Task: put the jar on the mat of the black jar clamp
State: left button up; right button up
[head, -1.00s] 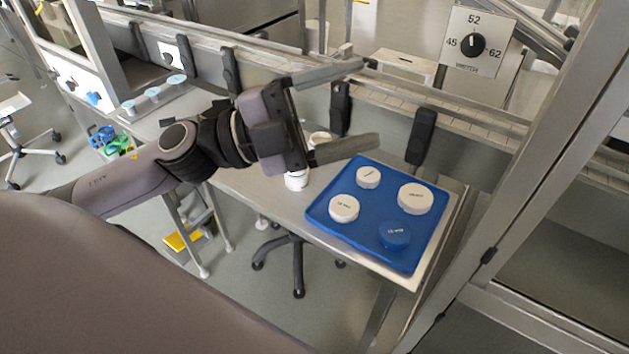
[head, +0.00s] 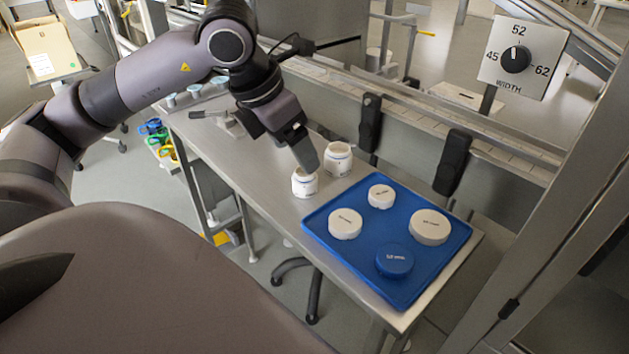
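Two white open-topped jars stand upright on the steel bench: a nearer jar (head: 304,183) and a farther jar (head: 338,159), both left of the blue tray. My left gripper (head: 305,155) points down, its visible finger just above and behind the nearer jar. Its other finger is hidden, so I cannot tell its opening; neither jar is lifted. A small lever clamp with a dark handle (head: 208,114) stands on the bench to the left, partly behind my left arm. Whether it is the black jar clamp is unclear, and I see no mat. My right gripper is not in view.
A blue tray (head: 320,222) holds three white lids and a blue lid (head: 394,260) at the bench's right end. Black guide blocks (head: 370,125) line the conveyor rail behind. A width dial (head: 515,59) is at upper right.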

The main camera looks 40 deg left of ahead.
aim_at(305, 176)
pick_arm(q)
jog(key=x, duration=0.7)
jog(key=shift+s+a, duration=0.15)
jog(key=c, duration=1.1)
jog(key=shift+c, duration=0.7)
jog(key=shift+r, duration=0.1)
